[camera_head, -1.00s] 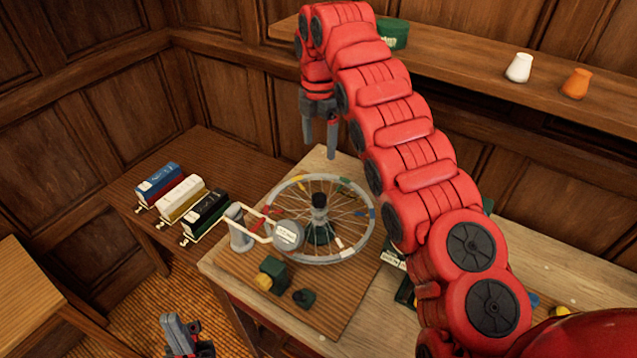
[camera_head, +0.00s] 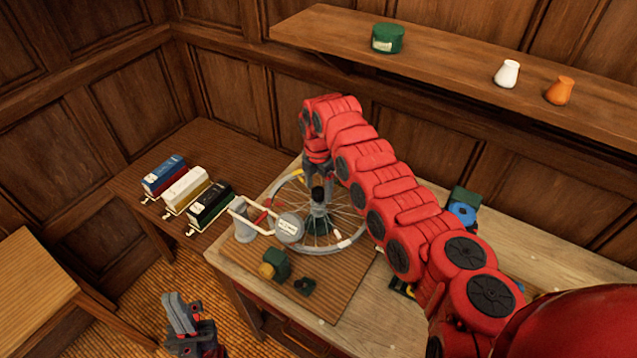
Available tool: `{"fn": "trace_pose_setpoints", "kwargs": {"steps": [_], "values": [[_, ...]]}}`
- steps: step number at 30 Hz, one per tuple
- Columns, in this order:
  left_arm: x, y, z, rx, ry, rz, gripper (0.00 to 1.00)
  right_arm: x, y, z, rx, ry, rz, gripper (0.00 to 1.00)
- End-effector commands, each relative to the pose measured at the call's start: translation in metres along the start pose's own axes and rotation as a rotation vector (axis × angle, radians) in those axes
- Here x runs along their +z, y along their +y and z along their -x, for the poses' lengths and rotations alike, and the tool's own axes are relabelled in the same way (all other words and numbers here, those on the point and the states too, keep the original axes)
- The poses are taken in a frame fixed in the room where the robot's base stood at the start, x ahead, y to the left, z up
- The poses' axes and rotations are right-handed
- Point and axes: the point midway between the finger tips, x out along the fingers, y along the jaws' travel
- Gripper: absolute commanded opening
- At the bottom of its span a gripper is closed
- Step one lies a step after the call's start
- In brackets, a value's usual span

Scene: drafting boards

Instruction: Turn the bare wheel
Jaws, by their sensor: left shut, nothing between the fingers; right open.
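The bare wheel (camera_head: 326,251) lies flat on its stand on a wooden board. It is a grey spoked rim with coloured marks, and a dark hub post (camera_head: 318,196) rises at its centre. My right gripper (camera_head: 318,178) is open and points down at the far side of the wheel, behind the hub post. Its fingertips are partly hidden, so I cannot tell if they touch the rim or spokes. My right arm covers the wheel's right side. My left gripper (camera_head: 181,316) is shut and empty, low at the bottom left, well away from the wheel.
A round labelled weight or disc (camera_head: 289,228) on a white bracket sits at the wheel's near left edge. Green blocks (camera_head: 277,264) stand in front. Blue, white and black boxes (camera_head: 209,207) line the left bench. A shelf (camera_head: 440,65) runs along the back wall.

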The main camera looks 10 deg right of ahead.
Motion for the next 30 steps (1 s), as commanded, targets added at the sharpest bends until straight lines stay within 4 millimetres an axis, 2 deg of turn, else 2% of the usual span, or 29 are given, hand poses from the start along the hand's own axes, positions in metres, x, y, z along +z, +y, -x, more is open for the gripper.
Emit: {"fn": "trace_pose_setpoints", "kwargs": {"steps": [11, 24, 30], "values": [[-0.0004, -0.0001, -0.0022, 0.0, 0.0, 0.0, 0.0, 0.0003, -0.0008, -0.0067, -0.002, 0.0, 0.0, 0.79], [-0.0004, -0.0001, -0.0023, 0.0, 0.0, 0.0, 0.0, 0.0, -0.0007, -0.0064, -0.002, 0.0, 0.0, 0.0], [-0.0004, -0.0001, -0.0024, 0.0, 0.0, 0.0, 0.0, -0.0001, -0.0006, -0.0062, -0.002, 0.0, 0.0, 0.0]]}}
